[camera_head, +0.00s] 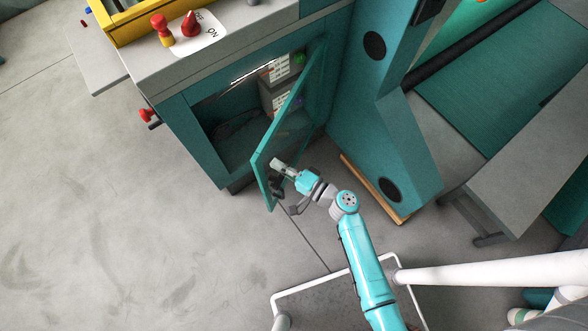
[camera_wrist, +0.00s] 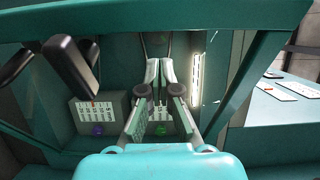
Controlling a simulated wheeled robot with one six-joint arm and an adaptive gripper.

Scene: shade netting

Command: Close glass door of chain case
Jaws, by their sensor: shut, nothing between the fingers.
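The chain case (camera_head: 186,125) is a teal cabinet with a dark, lit inside. Its teal-framed glass door (camera_head: 262,185) stands open, swung out toward me from the right side of the opening. A dark handle (camera_head: 276,186) sits near the door's free edge; in the wrist view a dark handle (camera_wrist: 70,68) shows at left. My gripper (camera_head: 277,163) is at the door's free end, beside the handle and not around it. In the wrist view my gripper (camera_wrist: 160,72) is shut and empty, facing the pane. Whether the fingertips touch the glass I cannot tell.
Inside the case are labelled boxes (camera_wrist: 97,115) with purple and green knobs, and a light strip (camera_wrist: 197,80). A teal machine panel (camera_head: 385,130) stands close right of the door. A red knob (camera_head: 146,114) sticks out at left. The grey floor (camera_head: 120,220) at left is clear.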

